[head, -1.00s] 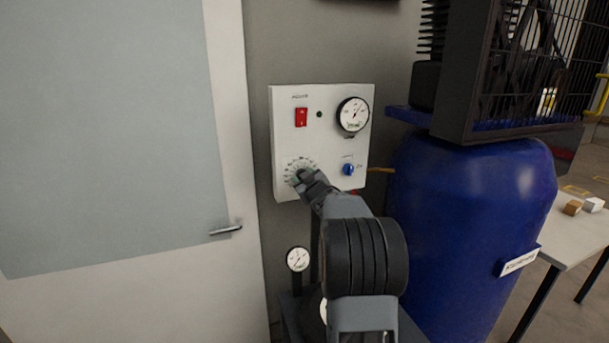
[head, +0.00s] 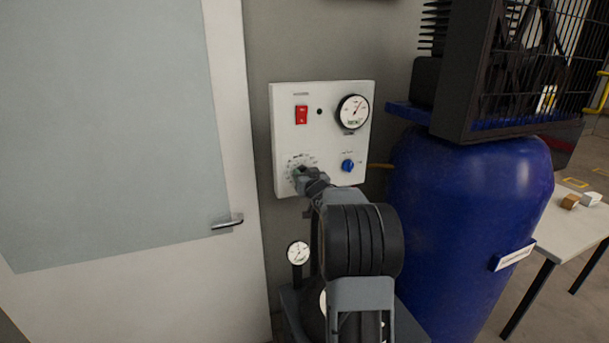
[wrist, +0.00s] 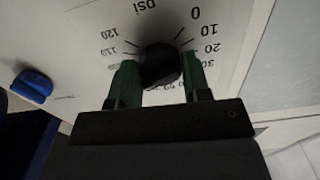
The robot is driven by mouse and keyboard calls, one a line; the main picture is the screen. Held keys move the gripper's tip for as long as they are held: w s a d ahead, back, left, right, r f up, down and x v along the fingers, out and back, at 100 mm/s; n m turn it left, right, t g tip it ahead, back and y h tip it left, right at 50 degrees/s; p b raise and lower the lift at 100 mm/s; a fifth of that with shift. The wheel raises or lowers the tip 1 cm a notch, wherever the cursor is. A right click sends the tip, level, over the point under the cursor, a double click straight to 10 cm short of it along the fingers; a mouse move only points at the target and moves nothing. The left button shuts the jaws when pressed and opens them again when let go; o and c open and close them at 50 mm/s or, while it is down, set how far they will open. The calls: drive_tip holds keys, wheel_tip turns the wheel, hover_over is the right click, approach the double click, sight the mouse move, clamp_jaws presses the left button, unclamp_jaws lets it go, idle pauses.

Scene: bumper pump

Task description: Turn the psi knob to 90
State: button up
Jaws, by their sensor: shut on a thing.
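The black psi knob (wrist: 160,64) is on the white panel, ringed by a printed scale. In the wrist view the psi label, 0, 10, 20, 30, 110 and 120 are readable; the numbers nearer my gripper are partly covered. My gripper (wrist: 157,78) has its green fingers on both sides of the knob, shut on it. The knob's pointer is not discernible, so its setting cannot be read. In the head view my gripper (head: 301,174) is at the panel's lower left and hides the knob.
The white panel (head: 325,140) also carries a red switch (head: 301,115), a round gauge (head: 353,112) and a blue knob (head: 348,166). A large blue tank (head: 470,210) stands at right. A door with a handle (head: 227,221) is at left. A small gauge (head: 298,253) sits below the panel.

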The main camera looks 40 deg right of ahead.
idle(0.4)
drive_tip(key=o, duration=0.9)
drive_tip(key=b+v, duration=0.3)
drive_tip(key=v, duration=1)
drive_tip(key=shift+s+a+f, duration=0.1)
drive_tip(key=shift+s+a, duration=0.05)
drive_tip(key=shift+s, duration=0.25)
